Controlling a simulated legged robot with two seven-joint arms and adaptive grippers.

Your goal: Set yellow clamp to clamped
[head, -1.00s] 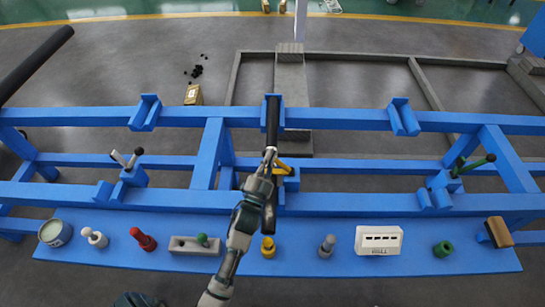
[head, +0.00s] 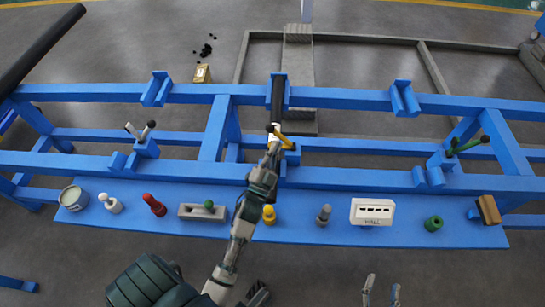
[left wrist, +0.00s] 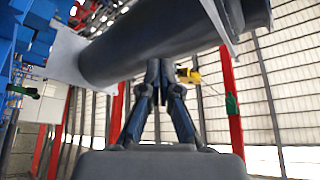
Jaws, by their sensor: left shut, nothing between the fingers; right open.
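The yellow clamp (head: 285,141) sits at the middle of the blue frame, beside a dark bar (head: 277,95); its yellow arm is partly covered by my left gripper. My left gripper (head: 273,148) is shut and empty, right at the clamp's left side; I cannot tell whether they touch. In the left wrist view the gripper's fingers (left wrist: 158,82) are together below the dark bar (left wrist: 160,50), and a yellow piece (left wrist: 188,75) shows just right of them. My right gripper (head: 382,291) is open and empty at the bottom edge, well away from the clamp.
A white-handled clamp (head: 143,138) is on the left and a green-handled clamp (head: 462,148) on the right. The blue shelf (head: 300,236) in front carries a tin (head: 73,198), several coloured pegs, a white box (head: 372,212) and a green ring (head: 433,223).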

